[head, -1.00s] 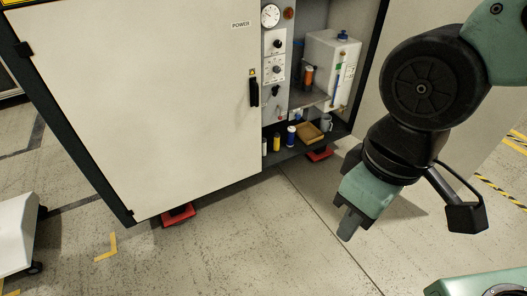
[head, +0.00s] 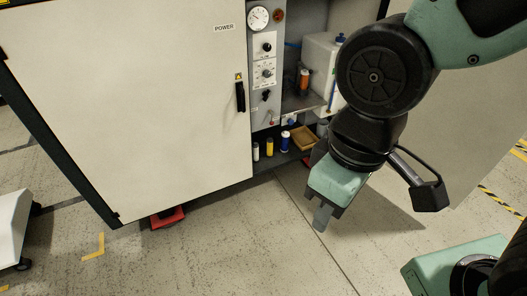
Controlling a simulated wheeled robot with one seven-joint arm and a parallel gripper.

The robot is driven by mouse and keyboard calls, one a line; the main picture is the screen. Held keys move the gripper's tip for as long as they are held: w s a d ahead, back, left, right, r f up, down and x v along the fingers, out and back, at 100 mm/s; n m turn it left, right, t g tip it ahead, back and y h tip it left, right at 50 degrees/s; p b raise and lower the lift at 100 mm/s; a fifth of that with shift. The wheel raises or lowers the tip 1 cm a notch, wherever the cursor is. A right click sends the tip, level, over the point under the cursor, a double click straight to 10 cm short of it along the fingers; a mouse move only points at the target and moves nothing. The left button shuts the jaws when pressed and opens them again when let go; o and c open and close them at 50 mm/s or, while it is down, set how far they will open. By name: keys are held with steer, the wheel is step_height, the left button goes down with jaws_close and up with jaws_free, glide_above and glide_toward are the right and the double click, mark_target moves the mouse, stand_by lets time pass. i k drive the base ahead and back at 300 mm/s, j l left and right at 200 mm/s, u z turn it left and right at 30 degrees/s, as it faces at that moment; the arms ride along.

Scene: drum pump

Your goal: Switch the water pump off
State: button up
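A grey control panel (head: 265,75) stands upright in the open part of the cabinet, right of the closed white door. It carries a round dial gauge (head: 258,18), a dark knob (head: 267,47), a round dial-like knob (head: 267,73), a black switch handle (head: 266,95) and a small red-tipped toggle (head: 271,122). The labels are too small to read, so I cannot tell which one is for the pump. My gripper (head: 322,218) points down in front of the cabinet, right of and lower than the panel, touching nothing. Its fingers are seen edge-on, so their opening does not show.
The white door (head: 130,100) marked POWER has a black handle (head: 240,97). A white tank (head: 322,62) and an orange-topped cylinder (head: 304,80) stand on a shelf. Small bottles (head: 270,147) and a cardboard tray (head: 304,138) sit below. The floor before the cabinet is clear.

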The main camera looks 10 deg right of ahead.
mark_target(266, 94)
steer(key=i+j, duration=0.2)
steer(key=j, duration=0.2)
steer(key=i+j, duration=0.2)
steer(key=j, duration=0.15)
steer(key=i+j, duration=0.2)
steer(key=j, duration=0.2)
steer(key=i+j, duration=0.2)
steer(key=j, duration=0.15)
steer(key=z, duration=0.05)
